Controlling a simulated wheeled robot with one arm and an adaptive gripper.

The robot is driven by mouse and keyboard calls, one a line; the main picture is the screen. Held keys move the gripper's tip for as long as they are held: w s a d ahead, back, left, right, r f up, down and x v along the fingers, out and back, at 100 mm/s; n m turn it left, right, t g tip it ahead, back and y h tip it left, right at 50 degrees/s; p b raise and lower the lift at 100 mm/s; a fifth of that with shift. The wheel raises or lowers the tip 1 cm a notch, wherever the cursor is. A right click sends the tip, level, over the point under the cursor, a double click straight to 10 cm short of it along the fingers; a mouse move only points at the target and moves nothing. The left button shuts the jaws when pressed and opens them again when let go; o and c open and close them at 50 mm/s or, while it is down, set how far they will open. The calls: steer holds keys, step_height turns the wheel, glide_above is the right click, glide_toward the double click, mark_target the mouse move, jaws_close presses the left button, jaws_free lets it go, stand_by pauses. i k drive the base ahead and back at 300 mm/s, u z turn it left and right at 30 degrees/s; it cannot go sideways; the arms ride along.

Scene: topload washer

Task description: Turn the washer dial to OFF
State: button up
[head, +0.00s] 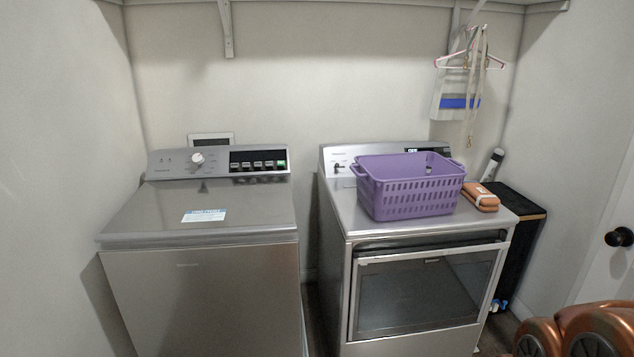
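The topload washer (205,290) stands at the left in the head view, with its grey lid closed. Its dial (197,158) is a round white knob on the sloped control panel (172,170) at the back. The dial's marks are too small to read, so its setting cannot be told. A row of buttons, one of them lit green (281,163), lies to the right of the dial. Copper-coloured rounded parts at the lower right look like my own arm. My gripper's fingers do not show.
A dryer (425,236) stands to the right of the washer, with a gap between them. A purple basket (412,194) and folded orange cloths (480,197) rest on it. A black bin (525,222) and a door knob (619,237) are farther right. The washer lid holds only a label (204,215).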

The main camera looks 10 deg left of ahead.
mark_target(197, 158)
steer(key=u, duration=0.65)
steer(key=i, duration=1.3)
steer(key=u, duration=1.05)
